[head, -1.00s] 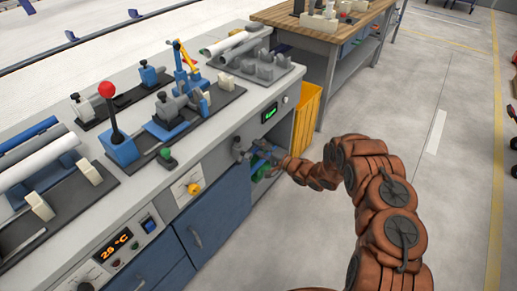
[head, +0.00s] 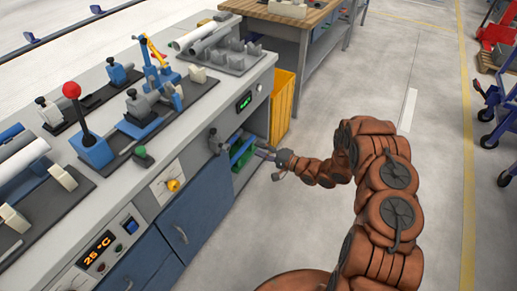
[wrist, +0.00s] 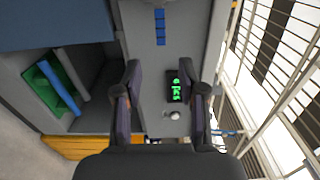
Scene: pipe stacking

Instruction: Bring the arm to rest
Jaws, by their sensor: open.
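My gripper (head: 268,165) is at the end of my brown-covered arm, in front of the bench's right end beside the open shelf (head: 240,172). In the wrist view my gripper (wrist: 172,82) has its two dark fingers spread wide with nothing between them. Behind them is the bench's grey front panel with a green-lit display (wrist: 176,90) and a knob (wrist: 173,115). The gripper appears apart from the bench. A green object (wrist: 48,88) and a blue one (wrist: 60,88) lie in the open shelf.
The bench top (head: 205,112) carries clamps, a red-knobbed lever (head: 73,92) and pipes (head: 205,35). A yellow bin (head: 282,105) stands between the bench and a wooden-topped table (head: 320,22). Blue and red carts (head: 497,110) stand far right. The floor right of my arm is clear.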

